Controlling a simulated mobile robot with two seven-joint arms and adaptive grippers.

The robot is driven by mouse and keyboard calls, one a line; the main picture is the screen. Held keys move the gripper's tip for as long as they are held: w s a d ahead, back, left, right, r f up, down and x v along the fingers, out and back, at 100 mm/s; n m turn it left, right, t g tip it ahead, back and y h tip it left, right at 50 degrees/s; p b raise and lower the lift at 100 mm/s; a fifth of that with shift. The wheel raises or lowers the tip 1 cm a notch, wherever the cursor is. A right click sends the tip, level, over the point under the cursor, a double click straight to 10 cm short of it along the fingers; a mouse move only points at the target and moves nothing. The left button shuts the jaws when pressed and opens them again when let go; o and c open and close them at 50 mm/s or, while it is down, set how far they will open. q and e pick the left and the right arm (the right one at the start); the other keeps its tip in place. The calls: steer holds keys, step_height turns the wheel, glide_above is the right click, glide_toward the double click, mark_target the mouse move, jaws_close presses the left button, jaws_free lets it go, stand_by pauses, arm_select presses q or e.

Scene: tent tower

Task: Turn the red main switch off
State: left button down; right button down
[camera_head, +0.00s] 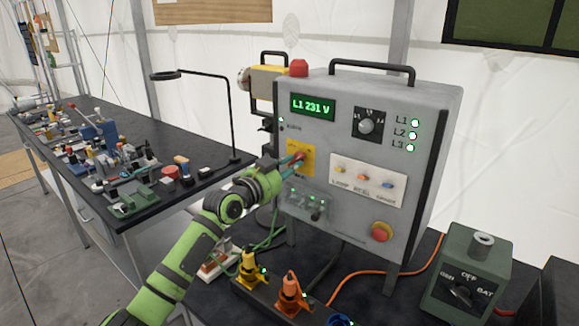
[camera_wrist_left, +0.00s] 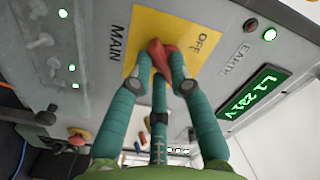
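The red main switch (camera_head: 300,156) sits on a yellow plate (camera_head: 307,172) on the front of the grey panel box (camera_head: 345,85). In the left wrist view the red handle (camera_wrist_left: 161,53) shows in front of the yellow plate (camera_wrist_left: 190,20), which bears the word OFF; MAIN is printed beside it. My left gripper (camera_head: 292,161) is at the switch, its teal fingers (camera_wrist_left: 163,70) on both sides of the red handle and seemingly touching it. The fingers partly hide the handle, so its exact setting cannot be told. My right gripper is not in view.
The panel display (camera_head: 312,107) reads L1 231 V, and lamps (camera_head: 412,135) L1, L2, L3 glow green. A red push button (camera_head: 381,232) sits low on the panel. A green selector box (camera_head: 468,275) stands right. Coloured connectors (camera_head: 289,290) stand in front. A cluttered bench (camera_head: 190,190) is left.

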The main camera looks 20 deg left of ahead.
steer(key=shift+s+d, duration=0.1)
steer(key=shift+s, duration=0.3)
arm_select(q)
steer(key=n+p, duration=0.1)
steer(key=n, duration=0.5)
steer(key=n+p, duration=0.2)
steer(key=n, duration=0.4)
steer(key=d+n+p, duration=0.1)
steer(key=n, duration=0.4)
steer(key=shift+s+r+n, duration=0.15)
steer(key=shift+r+n, duration=0.2)
steer(key=shift+n, duration=0.05)
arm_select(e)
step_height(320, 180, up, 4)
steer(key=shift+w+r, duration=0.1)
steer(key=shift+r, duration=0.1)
arm_select(q)
steer(key=c, duration=1.1)
jaws_free()
steer(key=shift+c, duration=0.2)
